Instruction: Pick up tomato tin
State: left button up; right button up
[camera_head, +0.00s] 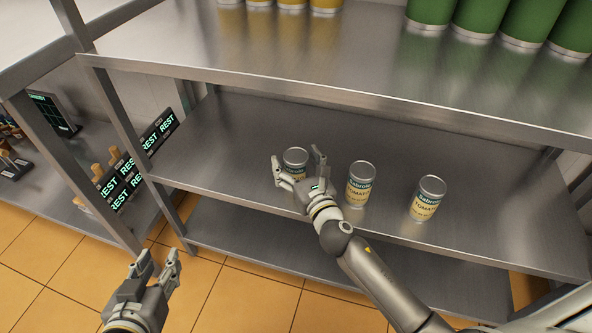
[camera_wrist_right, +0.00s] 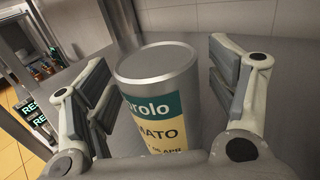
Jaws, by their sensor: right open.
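Three tomato tins stand upright in a row on the middle metal shelf: a left tin (camera_head: 295,157), a middle tin (camera_head: 360,184) and a right tin (camera_head: 428,198). My right gripper (camera_head: 299,162) is open around the left tin, with one finger on each side. In the right wrist view the left tin (camera_wrist_right: 160,95) stands between the open fingers, with a visible gap on its right side. Its lower part is hidden by the gripper. My left gripper (camera_head: 158,267) is open and empty, low in front of the shelving, away from the tins.
The upper shelf (camera_head: 290,50) overhangs the tins and carries large green cans (camera_head: 480,18) and several yellow tins (camera_head: 292,4). A shelf post (camera_head: 125,150) stands at the left. The middle shelf (camera_head: 225,125) is bare to the left of the tins.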

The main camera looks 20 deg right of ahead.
jog(key=shift+r, duration=0.1)
jog(key=c, duration=1.4)
jog(key=shift+c, duration=0.2)
jog(key=shift+r, duration=0.1)
